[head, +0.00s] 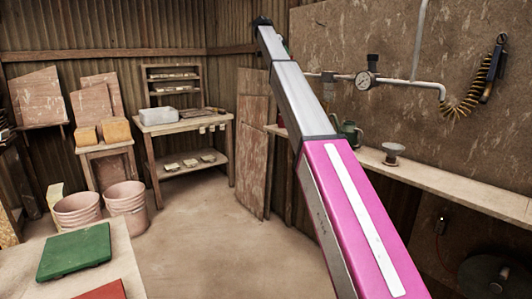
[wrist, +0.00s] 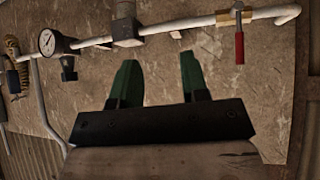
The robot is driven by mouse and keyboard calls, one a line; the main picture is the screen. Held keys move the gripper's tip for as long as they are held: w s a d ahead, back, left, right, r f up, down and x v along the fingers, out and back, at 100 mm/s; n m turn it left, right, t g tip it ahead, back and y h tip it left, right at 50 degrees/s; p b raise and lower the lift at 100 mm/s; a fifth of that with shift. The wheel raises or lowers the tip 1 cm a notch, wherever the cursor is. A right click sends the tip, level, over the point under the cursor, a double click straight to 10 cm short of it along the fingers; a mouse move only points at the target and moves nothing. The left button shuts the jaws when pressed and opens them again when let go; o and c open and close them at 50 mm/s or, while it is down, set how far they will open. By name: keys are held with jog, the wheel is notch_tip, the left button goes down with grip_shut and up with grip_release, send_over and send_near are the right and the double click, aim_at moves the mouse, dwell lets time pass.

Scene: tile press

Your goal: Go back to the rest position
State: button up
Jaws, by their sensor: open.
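My gripper (wrist: 160,82) shows in the wrist view with its two green fingers apart and nothing between them. It faces a mottled brown wall panel (wrist: 225,75) with a pipe across it. In the head view my arm rises from the bottom right to the upper middle, and the gripper itself is not clearly visible at its far end.
A pipe with a pressure gauge (head: 365,80) runs along the wall panel above a narrow shelf (head: 450,185). A table with a green tile (head: 75,251) stands at the lower left. Two pink buckets (head: 125,200) stand behind it. The middle floor (head: 215,245) is clear.

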jog(key=s+d+f+n+g+y, duration=0.1)
jog(key=s+d+f+n, duration=0.4)
jog(key=f, duration=1.2)
jog(key=s+f+y, duration=0.1)
jog(key=s+f, duration=0.9)
jog(key=f, duration=0.7)
jog(key=s+d+f+n+g+y, duration=0.1)
jog(key=s+d+f+n+y, duration=0.15)
jog(key=s+f, duration=0.95)
jog(key=s+d+f+n+g+y, duration=0.1)
jog(key=s+d+f+n+y, duration=0.2)
jog(key=s+f, duration=2.7)
jog(key=s+n, duration=0.2)
jog(key=shift+s+f+g, duration=0.2)
jog(key=shift+s+g, duration=0.1)
jog(key=shift+o, duration=0.2)
jog(key=shift+y, duration=0.25)
